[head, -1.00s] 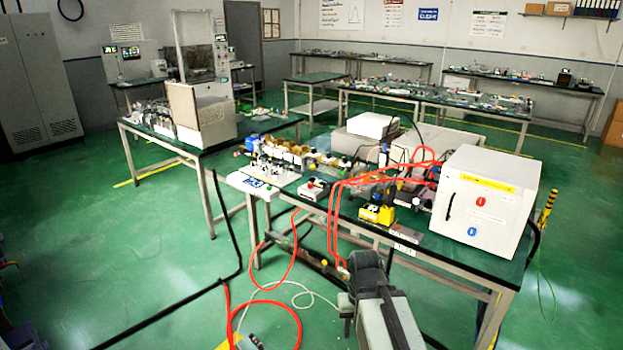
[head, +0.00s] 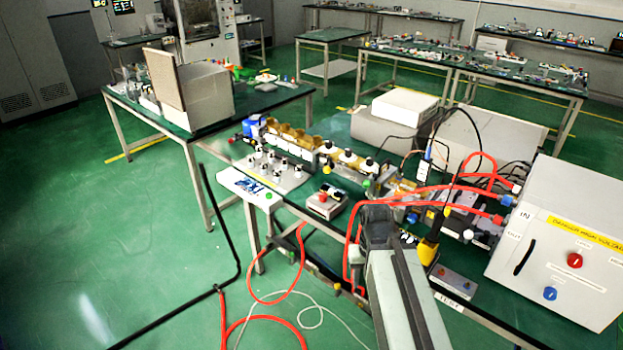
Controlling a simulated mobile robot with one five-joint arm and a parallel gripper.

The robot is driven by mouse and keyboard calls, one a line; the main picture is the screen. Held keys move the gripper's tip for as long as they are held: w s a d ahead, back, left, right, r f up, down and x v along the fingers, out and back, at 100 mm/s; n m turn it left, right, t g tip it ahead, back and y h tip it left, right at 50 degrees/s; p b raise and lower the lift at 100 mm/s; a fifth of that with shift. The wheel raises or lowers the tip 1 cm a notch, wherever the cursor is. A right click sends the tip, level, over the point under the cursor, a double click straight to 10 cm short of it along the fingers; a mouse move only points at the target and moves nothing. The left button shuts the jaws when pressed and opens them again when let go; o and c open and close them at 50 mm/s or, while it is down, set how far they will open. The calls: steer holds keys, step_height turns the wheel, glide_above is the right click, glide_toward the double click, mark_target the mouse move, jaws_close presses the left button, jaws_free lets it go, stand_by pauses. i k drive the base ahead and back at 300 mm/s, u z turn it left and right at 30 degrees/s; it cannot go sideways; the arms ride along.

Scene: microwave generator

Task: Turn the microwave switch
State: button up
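A white box (head: 535,262) stands at the right end of the near table, with a yellow high-voltage warning label (head: 585,230) on its front. The front carries a red round knob (head: 574,260), a blue round knob (head: 550,294) below it, and a black handle (head: 523,257) at its left. I cannot tell which knob is the microwave switch. My dark grey arm end (head: 379,228) shows at the table's front edge, left of the box and well apart from the knobs. My fingertips cannot be made out.
Red hoses (head: 440,189) run across the near table to the box and down to the floor. A small box with buttons (head: 326,203) and a yellow-black device (head: 428,250) sit near the front edge. A black cable (head: 222,225) lies on the floor at left, where the green floor is mostly clear.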

mark_target(322, 197)
steer(key=u, duration=0.7)
steer(key=i, duration=1.2)
steer(key=u, duration=0.9)
steer(key=k, duration=0.8)
steer(key=u, duration=0.1)
steer(key=i, duration=0.95)
steer(key=z, duration=0.1)
